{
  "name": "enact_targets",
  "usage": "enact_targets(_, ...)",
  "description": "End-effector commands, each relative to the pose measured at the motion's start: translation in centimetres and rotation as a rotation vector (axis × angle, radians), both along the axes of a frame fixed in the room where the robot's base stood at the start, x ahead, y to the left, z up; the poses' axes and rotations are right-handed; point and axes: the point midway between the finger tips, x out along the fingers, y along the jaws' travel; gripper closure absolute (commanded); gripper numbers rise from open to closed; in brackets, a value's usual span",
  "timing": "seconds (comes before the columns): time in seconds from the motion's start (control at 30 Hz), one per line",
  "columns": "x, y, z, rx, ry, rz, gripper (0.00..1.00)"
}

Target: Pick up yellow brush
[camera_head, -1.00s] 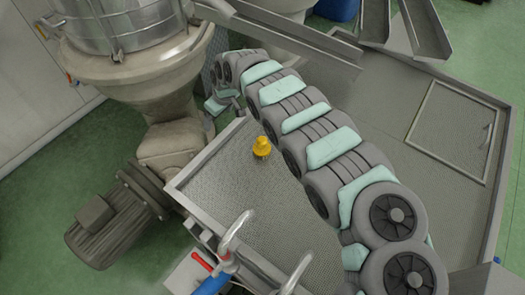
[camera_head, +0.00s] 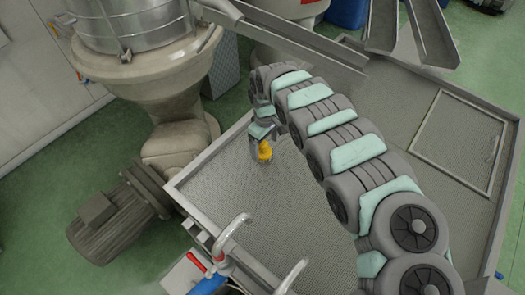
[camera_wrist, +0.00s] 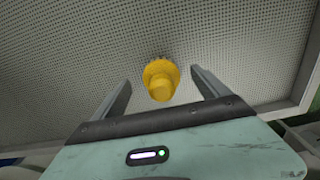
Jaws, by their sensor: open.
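The yellow brush (camera_head: 264,151) stands on the perforated metal tray (camera_head: 240,200), close to my gripper (camera_head: 258,152) in the head view. In the wrist view the yellow brush (camera_wrist: 160,82) shows its rounded handle towards the camera, with dark bristles just visible at its far side. My gripper (camera_wrist: 160,80) has its two fingers apart, one on each side of the brush, with gaps between. The fingers do not appear to touch it. How far the fingertips are above the tray cannot be told.
The tray has a raised metal rim (camera_wrist: 305,75). A metal chute (camera_head: 285,42) runs behind my arm. A large funnel-shaped machine with a motor (camera_head: 110,215) stands at the left. Curved pipes and a red-handled valve (camera_head: 196,262) rise at the front edge.

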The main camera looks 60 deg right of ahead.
Motion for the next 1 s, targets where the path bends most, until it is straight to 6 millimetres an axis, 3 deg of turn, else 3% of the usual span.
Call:
enact_targets(0.3, 1.2, -0.1, -2.6, 0.0, -0.004, 0.001, 0.15)
enact_targets(0.5, 1.1, -0.2, -4.5, 0.001, 0.001, 0.001, 0.15)
enact_targets(0.87, 1.0, -0.3, -4.9, -0.001, 0.001, 0.0, 0.15)
enact_targets(1.0, 1.0, -0.2, -4.9, -0.001, 0.001, 0.0, 0.27)
